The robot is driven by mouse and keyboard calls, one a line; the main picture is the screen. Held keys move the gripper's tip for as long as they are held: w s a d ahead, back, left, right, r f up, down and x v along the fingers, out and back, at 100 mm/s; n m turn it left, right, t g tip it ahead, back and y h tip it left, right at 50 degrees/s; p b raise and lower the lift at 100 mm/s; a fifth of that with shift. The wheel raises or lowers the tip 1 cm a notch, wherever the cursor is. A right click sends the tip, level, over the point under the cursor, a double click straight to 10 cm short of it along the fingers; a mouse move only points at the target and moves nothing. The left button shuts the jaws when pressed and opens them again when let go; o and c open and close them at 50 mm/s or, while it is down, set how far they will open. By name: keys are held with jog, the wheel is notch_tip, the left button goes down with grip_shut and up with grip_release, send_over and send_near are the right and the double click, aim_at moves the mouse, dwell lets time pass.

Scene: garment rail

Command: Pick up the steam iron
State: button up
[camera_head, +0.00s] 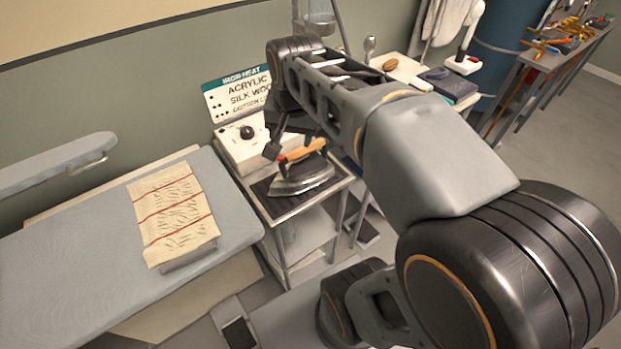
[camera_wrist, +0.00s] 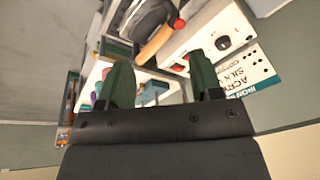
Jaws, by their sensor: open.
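The steam iron (camera_head: 302,180) has a metal body and an orange-brown handle with a red part at one end. It rests on a dark pad on a small metal stand in the head view. My gripper (camera_head: 277,143) is just above and behind the iron's handle, partly hidden by my arm. In the wrist view my gripper (camera_wrist: 160,82) shows two dark green fingers spread apart with nothing between them. The iron's orange-brown handle (camera_wrist: 157,42) lies beyond the fingertips, apart from them. The iron's body is cut off at the top of that view.
A white control box (camera_head: 243,147) with a black knob stands behind the iron, below a fabric-heat sign (camera_head: 238,95). A padded ironing board (camera_head: 80,270) with a striped cloth (camera_head: 172,215) is at left. A cluttered workbench (camera_head: 548,58) is at far right.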

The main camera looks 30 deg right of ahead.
aim_at(301, 148)
jog(key=w+d+f+m+g+b, duration=0.35)
jog(key=w+d+m+b, duration=0.2)
jog(key=w+m, duration=0.35)
jog(key=shift+m+t, duration=0.3)
jog(key=shift+t, duration=0.05)
jog(key=f, duration=0.5)
jog(key=d+f, duration=0.1)
jog(key=f, duration=0.2)
jog(key=shift+w+d, duration=0.1)
jog(key=shift+w, duration=0.1)
jog(key=shift+s+f, duration=0.15)
jog(key=shift+f, duration=2.95)
jog(key=shift+c, duration=0.2)
grip_shut()
jog(key=shift+r, duration=0.1)
